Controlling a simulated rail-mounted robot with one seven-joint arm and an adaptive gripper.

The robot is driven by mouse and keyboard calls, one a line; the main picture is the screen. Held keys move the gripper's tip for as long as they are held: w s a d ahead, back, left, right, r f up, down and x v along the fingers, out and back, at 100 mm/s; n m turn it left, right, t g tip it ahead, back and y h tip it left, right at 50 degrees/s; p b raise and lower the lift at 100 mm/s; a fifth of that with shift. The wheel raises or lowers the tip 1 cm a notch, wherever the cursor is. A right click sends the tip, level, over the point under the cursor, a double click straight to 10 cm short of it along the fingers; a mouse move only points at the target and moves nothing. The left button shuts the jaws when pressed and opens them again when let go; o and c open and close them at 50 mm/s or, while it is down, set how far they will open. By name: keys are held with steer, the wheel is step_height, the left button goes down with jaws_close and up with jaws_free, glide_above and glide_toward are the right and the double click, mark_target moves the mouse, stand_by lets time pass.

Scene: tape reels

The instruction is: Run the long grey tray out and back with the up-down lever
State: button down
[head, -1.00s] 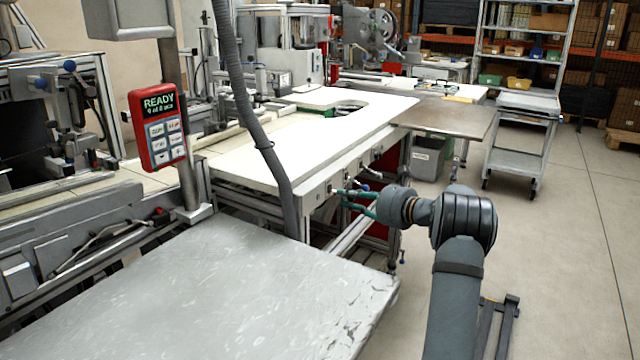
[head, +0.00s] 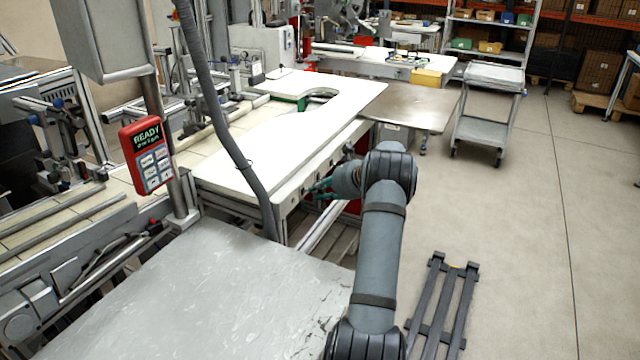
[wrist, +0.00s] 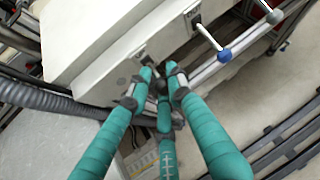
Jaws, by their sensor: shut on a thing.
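My gripper (head: 320,189) is at the front side of the white-topped bench (head: 290,140). In the wrist view its teal fingers (wrist: 157,84) are closed together against the bench's grey side panel. They are shut on a lever there, which they hide almost wholly. A label plate shows just above the fingertips. A lever with a blue ball knob (wrist: 224,55) stands to the right, apart from the fingers. A further lever with a grey-green knob (wrist: 273,16) is beyond it. I cannot tell which surface is the long grey tray.
A scuffed grey metal surface (head: 200,290) fills the front left. A grey plate (head: 425,108) extends from the bench's far end. A red handset (head: 148,157) reads READY. A grey hose (head: 218,115) hangs before the bench. A dark slatted frame (head: 442,300) lies on open floor.

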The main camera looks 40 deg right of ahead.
steer(key=shift+s+d+f, duration=0.3)
steer(key=shift+s+d, duration=0.1)
steer(key=c, duration=1.8)
jaws_free()
steer(key=shift+o, duration=0.7)
steer(key=shift+w+r, duration=0.15)
steer(key=shift+w, duration=0.05)
steer(key=shift+a, duration=0.15)
steer(key=a+v, duration=0.1)
steer(key=v, duration=1.1)
steer(key=shift+d, duration=0.4)
steer(key=shift+w, duration=0.15)
